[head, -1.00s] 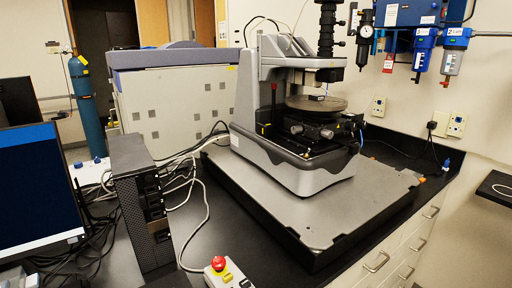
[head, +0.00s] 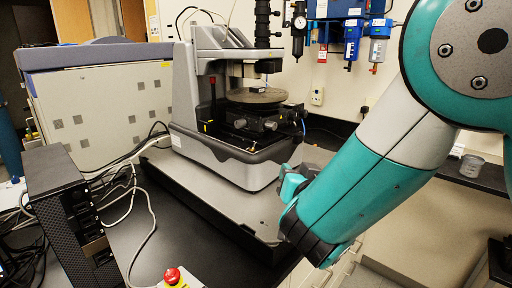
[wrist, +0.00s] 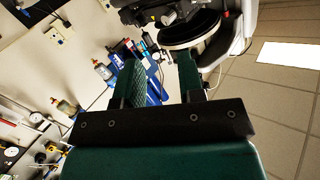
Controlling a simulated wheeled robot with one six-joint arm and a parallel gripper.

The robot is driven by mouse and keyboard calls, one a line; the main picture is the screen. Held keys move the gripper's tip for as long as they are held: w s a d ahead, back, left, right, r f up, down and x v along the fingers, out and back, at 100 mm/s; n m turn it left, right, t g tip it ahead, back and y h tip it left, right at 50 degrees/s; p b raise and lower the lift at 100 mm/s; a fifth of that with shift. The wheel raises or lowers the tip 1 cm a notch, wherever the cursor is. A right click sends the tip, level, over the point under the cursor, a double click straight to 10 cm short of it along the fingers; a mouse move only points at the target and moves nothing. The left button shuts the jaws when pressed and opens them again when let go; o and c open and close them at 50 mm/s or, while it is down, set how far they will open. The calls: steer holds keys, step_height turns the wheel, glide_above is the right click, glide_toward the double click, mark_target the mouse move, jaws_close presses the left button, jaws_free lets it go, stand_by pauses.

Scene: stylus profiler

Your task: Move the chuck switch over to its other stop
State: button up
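The stylus profiler (head: 225,150) stands on a grey slab (head: 178,187), with a round dark chuck stage (head: 257,96) under its head. I cannot make out the chuck switch for certain; it is too small or hidden. A thin red-topped post (head: 212,88) stands at the stage's left. My gripper (wrist: 162,62) shows two dark green fingers, apart with nothing between them. In the wrist view, the round stage (wrist: 187,30) appears beyond the fingers, tilted in the picture.
A black computer tower (head: 68,215) and a red emergency button (head: 172,275) stand in the left foreground. Loose cables lie between the tower and the slab. Blue air regulators (head: 352,42) hang on the back wall. A large pale cabinet (head: 100,100) stands left of the profiler.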

steer(key=a+n+y, duration=0.2)
steer(key=a, duration=0.1)
steer(key=p, duration=1.3)
glide_toward(257, 154)
steer(key=w+a+r, duration=0.1)
steer(key=w, duration=0.1)
steer(key=w+a, duration=0.1)
steer(key=w, duration=0.2)
steer(key=w+a+r, duration=0.1)
steer(key=w, duration=0.2)
steer(key=shift+r, duration=0.3)
steer(key=shift+w+a+f, duration=0.1)
steer(key=shift+w+a, duration=0.15)
steer(key=shift+w, duration=0.3)
steer(key=shift+c, duration=0.5)
jaws_close()
